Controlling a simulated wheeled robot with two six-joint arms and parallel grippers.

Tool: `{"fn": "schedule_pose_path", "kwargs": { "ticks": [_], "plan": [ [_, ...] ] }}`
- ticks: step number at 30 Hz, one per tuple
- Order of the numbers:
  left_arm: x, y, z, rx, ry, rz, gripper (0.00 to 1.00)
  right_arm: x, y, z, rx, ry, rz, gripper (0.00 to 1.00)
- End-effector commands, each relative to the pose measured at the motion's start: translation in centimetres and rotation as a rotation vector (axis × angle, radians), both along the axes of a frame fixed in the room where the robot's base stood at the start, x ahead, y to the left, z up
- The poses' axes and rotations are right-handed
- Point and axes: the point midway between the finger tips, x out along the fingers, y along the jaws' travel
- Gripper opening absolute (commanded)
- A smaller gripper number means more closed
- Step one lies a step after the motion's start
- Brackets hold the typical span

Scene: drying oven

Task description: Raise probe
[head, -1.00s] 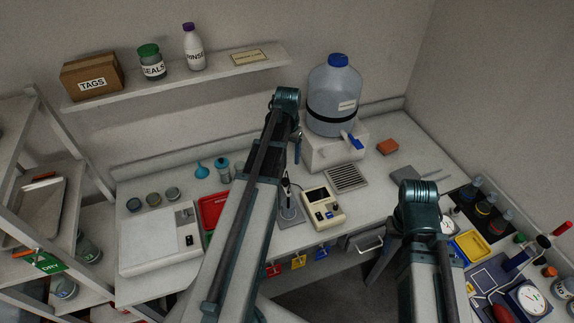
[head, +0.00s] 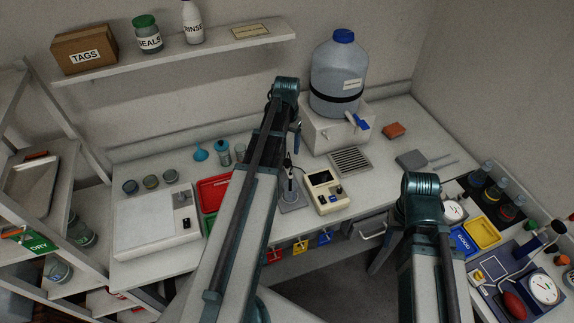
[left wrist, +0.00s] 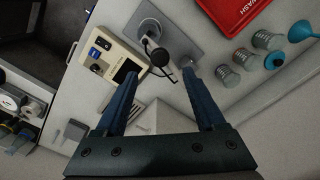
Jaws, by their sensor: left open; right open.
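The probe (head: 288,168) is a thin dark upright piece on a small grey stand (head: 290,206), beside a cream meter (head: 325,190). In the left wrist view, the meter (left wrist: 113,68) lies left of the grey stand plate (left wrist: 183,40). A round vessel, a dark round part and a looped black cable (left wrist: 158,58) show there, seen from above. My left gripper (left wrist: 163,84) is open, with nothing seen between its fingers; its fingertips point toward the stand and cable. Contact cannot be told. My right arm is at the right of the head view, but its gripper is hidden.
A large water carboy (head: 337,80) stands on a white block behind the meter. A red tray (head: 213,193) and a flat white device (head: 150,222) lie to the left. A blue funnel (head: 200,154) and small jars stand behind.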

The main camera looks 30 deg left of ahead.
Motion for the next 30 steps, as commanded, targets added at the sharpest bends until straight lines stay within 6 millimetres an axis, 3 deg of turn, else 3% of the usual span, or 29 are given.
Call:
{"fn": "schedule_pose_path", "kwargs": {
  "ticks": [1, 12, 26, 30],
  "plan": [
    [0.0, 0.0, -1.5, 0.000, 0.000, 0.000, 0.72, 0.0, 0.0, -1.5, 0.000, 0.000, 0.000, 0.50],
    [0.0, 0.0, -6.4, 0.000, 0.000, 0.000, 0.72, 0.0, 0.0, -6.4, -0.001, -0.001, 0.008, 0.50],
    [0.0, 0.0, -7.2, 0.000, 0.000, 0.000, 0.72, 0.0, 0.0, -7.2, -0.002, -0.001, 0.012, 0.50],
    [0.0, 0.0, -7.2, 0.000, 0.000, 0.000, 0.46, 0.0, 0.0, -7.2, -0.001, 0.000, 0.012, 0.50]
  ]
}}
